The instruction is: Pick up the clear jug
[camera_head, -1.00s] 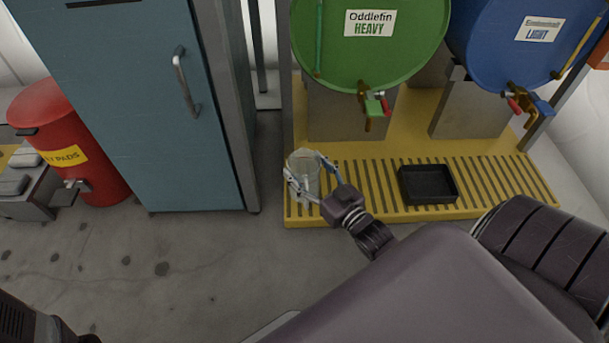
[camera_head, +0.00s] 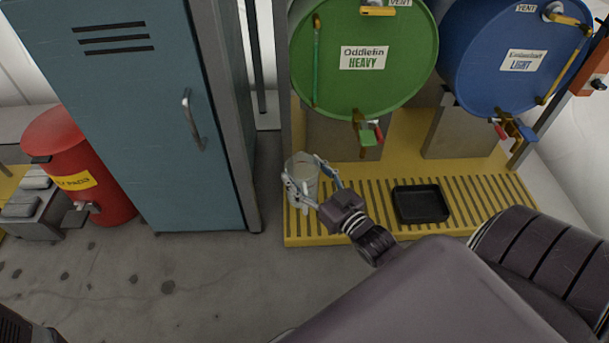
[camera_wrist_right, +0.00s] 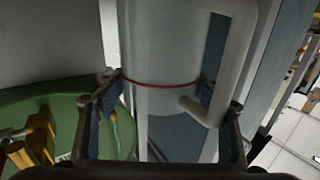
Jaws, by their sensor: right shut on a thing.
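The clear jug (camera_head: 301,172) is at the left end of the yellow slatted platform in the head view, close to upright. My right gripper (camera_head: 314,184) is shut on the jug, with one finger on each side of its body. In the right wrist view the jug (camera_wrist_right: 165,60) stands between my right gripper's fingers (camera_wrist_right: 163,92); it has a red line around it and a pale handle at its right. I cannot tell from these views whether its base touches the platform. My left gripper is not in view.
A green drum (camera_head: 360,85) and a blue drum (camera_head: 512,75) with taps sit above the yellow platform (camera_head: 300,238). A black tray (camera_head: 420,205) lies right of the jug. A blue locker (camera_head: 150,150) and red bin (camera_head: 95,180) stand left. Grey floor in front is clear.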

